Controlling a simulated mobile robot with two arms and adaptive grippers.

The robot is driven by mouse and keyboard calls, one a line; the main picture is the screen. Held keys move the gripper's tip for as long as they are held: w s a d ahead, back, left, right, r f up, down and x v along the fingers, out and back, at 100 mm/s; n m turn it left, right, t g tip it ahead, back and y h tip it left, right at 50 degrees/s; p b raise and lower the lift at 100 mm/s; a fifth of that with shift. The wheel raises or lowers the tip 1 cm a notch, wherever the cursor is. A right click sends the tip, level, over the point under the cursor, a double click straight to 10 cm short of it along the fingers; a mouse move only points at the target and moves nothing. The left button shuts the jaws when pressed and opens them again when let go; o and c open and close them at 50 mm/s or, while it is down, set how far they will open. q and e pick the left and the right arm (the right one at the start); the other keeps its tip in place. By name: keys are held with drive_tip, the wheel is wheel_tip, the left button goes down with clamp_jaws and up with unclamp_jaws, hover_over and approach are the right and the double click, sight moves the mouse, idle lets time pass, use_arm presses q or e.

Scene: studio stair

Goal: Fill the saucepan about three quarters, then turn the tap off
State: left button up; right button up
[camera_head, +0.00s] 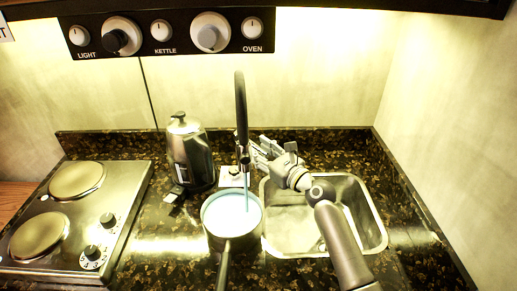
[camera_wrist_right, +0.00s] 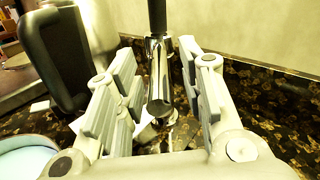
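The saucepan (camera_head: 232,243) stands under the tap at the left edge of the sink, its handle toward me. Light blue water (camera_head: 222,214) covers its inside, with the surface a little below the rim. A thin blue stream (camera_head: 247,197) falls from the black-necked tap (camera_head: 240,110) into it. My right gripper (camera_head: 258,152) is at the tap's base. In the wrist view, its open fingers (camera_wrist_right: 157,75) stand on either side of the chrome tap body (camera_wrist_right: 158,85), with gaps visible. The saucepan's edge shows there at lower left (camera_wrist_right: 25,145). My left gripper is out of view.
A steel kettle (camera_head: 190,155) stands left of the tap, close behind the saucepan. A two-plate hob (camera_head: 120,190) is at the left. The steel sink (camera_head: 368,205) lies under my right arm. A knob panel (camera_head: 185,48) hangs on the wall above.

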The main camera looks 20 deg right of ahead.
drive_tip(key=shift+w+a, duration=0.2)
drive_tip(key=shift+w, duration=0.2)
clamp_jaws()
